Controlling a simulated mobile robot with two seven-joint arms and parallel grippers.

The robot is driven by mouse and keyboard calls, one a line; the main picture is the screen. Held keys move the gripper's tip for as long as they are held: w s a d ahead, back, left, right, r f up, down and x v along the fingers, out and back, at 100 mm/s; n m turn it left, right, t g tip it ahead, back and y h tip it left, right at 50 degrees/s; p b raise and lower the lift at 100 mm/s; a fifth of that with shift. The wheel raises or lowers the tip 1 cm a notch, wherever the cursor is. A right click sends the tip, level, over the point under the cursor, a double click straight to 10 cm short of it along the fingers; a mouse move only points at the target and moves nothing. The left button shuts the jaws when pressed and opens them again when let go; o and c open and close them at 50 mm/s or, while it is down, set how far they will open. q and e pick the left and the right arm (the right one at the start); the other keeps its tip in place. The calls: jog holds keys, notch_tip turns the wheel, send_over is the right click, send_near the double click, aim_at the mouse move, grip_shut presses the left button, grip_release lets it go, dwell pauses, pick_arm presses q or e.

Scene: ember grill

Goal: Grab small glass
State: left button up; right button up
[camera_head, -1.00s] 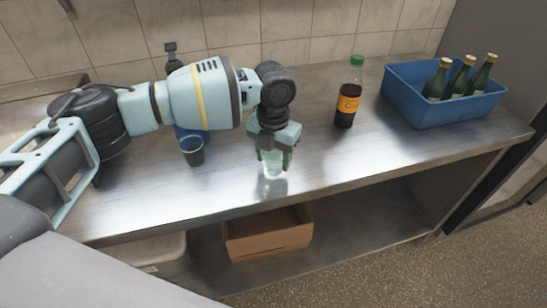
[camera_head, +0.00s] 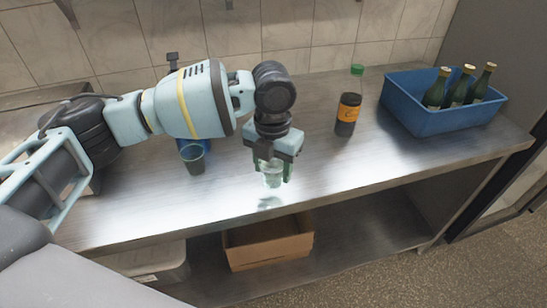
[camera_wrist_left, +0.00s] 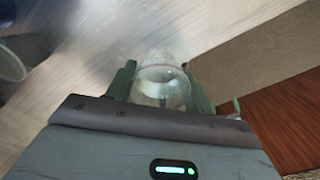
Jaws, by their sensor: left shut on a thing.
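The small glass (camera_head: 272,178) is clear and stands out below my left gripper (camera_head: 273,170) in the head view. The gripper points down with its green fingers on either side of the glass and is shut on it. A reflection shows on the steel below the glass, with a gap between them, so the glass looks lifted a little. In the left wrist view the glass (camera_wrist_left: 162,85) sits between the two fingers of the left gripper (camera_wrist_left: 161,85). My right gripper is not in view.
A dark bottle with an orange label (camera_head: 348,112) stands to the right. A blue crate (camera_head: 430,122) holds green bottles. A cardboard box (camera_head: 268,250) sits on the lower shelf.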

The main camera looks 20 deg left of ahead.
pick_arm(q)
jog(key=s+d+r, duration=0.1)
jog(key=s+d, duration=0.1)
jog(key=s, duration=0.9)
jog(key=shift+s+d+p, duration=0.15)
jog(key=shift+d+p, duration=0.15)
jog(key=shift+d, duration=0.1)
dwell(1.0)
